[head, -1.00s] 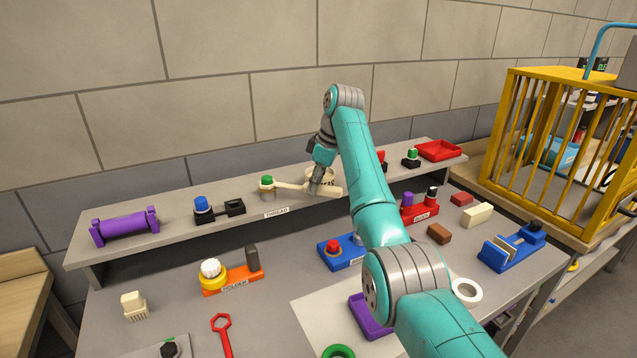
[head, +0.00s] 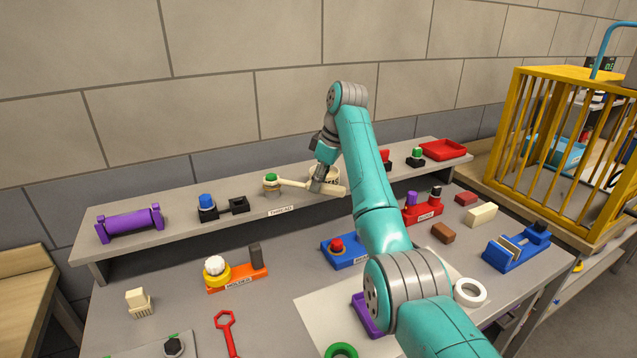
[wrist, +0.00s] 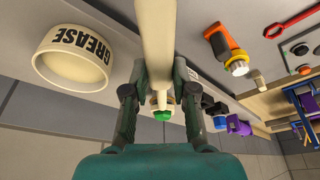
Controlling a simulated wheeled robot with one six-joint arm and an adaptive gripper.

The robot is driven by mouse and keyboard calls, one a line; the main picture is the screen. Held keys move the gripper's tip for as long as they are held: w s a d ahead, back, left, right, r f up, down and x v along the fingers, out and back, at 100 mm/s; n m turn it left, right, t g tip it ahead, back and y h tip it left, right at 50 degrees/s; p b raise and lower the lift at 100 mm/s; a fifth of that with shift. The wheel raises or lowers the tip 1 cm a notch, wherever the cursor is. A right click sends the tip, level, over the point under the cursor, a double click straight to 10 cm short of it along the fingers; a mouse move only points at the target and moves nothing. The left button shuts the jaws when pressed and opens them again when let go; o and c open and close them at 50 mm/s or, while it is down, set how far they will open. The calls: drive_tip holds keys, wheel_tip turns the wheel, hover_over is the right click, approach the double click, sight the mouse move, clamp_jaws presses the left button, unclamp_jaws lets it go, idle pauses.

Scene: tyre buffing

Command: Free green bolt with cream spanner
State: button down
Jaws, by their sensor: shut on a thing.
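The green bolt (head: 271,177) stands upright on a pale round base on the raised shelf, above the THREAD label. The cream spanner (head: 296,184) lies level, its head at the bolt just below the green top. I cannot tell whether the head is fully seated around it. My gripper (head: 318,187) is shut on the spanner's handle, to the right of the bolt. In the wrist view the spanner (wrist: 157,45) runs between my fingers (wrist: 158,88), and the green bolt (wrist: 162,114) shows beyond, with the spanner's head partly hidden.
A cream GREASE tub (wrist: 70,72) stands close beside my gripper on the shelf. A blue-topped bolt (head: 206,201), a small black block (head: 239,205) and a purple roller (head: 130,222) are to the left. A red tray (head: 443,150) is at the shelf's right end.

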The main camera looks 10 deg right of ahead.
drive_tip(key=shift+r, duration=1.65)
idle(1.9)
drive_tip(key=shift+r, duration=1.4)
drive_tip(key=c, duration=1.5)
unclamp_jaws()
clamp_jaws()
drive_tip(key=shift+s+a+f+m, duration=0.1)
drive_tip(key=shift+s+f+m, duration=0.1)
drive_tip(key=shift+f, duration=0.55)
drive_tip(key=shift+s+a+f+m, duration=0.1)
drive_tip(key=shift+s+f+m, duration=0.1)
drive_tip(key=shift+f, duration=0.5)
drive_tip(key=shift+f, duration=0.5)
